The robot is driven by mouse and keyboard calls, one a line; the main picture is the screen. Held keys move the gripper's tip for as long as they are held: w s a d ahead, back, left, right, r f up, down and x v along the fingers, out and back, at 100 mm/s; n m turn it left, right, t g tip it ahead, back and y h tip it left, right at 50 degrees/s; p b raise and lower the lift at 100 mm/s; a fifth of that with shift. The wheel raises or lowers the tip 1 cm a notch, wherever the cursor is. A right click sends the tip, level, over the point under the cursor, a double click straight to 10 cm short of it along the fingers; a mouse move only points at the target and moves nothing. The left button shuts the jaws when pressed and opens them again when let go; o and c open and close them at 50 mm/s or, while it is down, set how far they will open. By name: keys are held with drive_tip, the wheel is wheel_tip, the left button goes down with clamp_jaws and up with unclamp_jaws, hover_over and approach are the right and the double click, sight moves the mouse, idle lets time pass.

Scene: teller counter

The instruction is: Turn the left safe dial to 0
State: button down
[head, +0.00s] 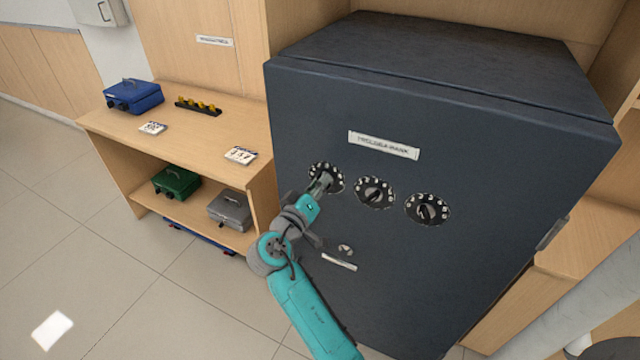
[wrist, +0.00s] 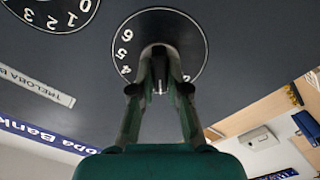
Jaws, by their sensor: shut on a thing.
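The dark safe (head: 330,250) has three round black dials in a row on its front. My gripper (head: 322,183) is at the left dial (head: 316,170), with its fingers shut on the dial's knob and covering part of its number ring. In the wrist view the left dial (wrist: 186,28) appears upside down, with 4, 5 and 6 readable on its left side. The middle dial (head: 375,192) and the right dial (head: 427,210) are free.
Below the dials are a small round keyhole plate (head: 346,249) and a light handle bar (head: 339,262). A wooden shelf (head: 110,125) at left holds a blue cash box (head: 134,96), a green box (head: 176,182) and a grey box (head: 230,210). The floor before it is open.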

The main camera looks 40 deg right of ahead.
drive_tip(key=n, duration=0.9)
drive_tip(key=shift+w+a+f, duration=0.1)
drive_tip(key=shift+f, duration=0.15)
drive_tip(key=shift+n, duration=0.3)
drive_tip(key=c, duration=1.2)
unclamp_jaws()
drive_tip(key=shift+o, duration=0.2)
drive_tip(key=v, duration=1.2)
drive_tip(key=shift+f, duration=0.1)
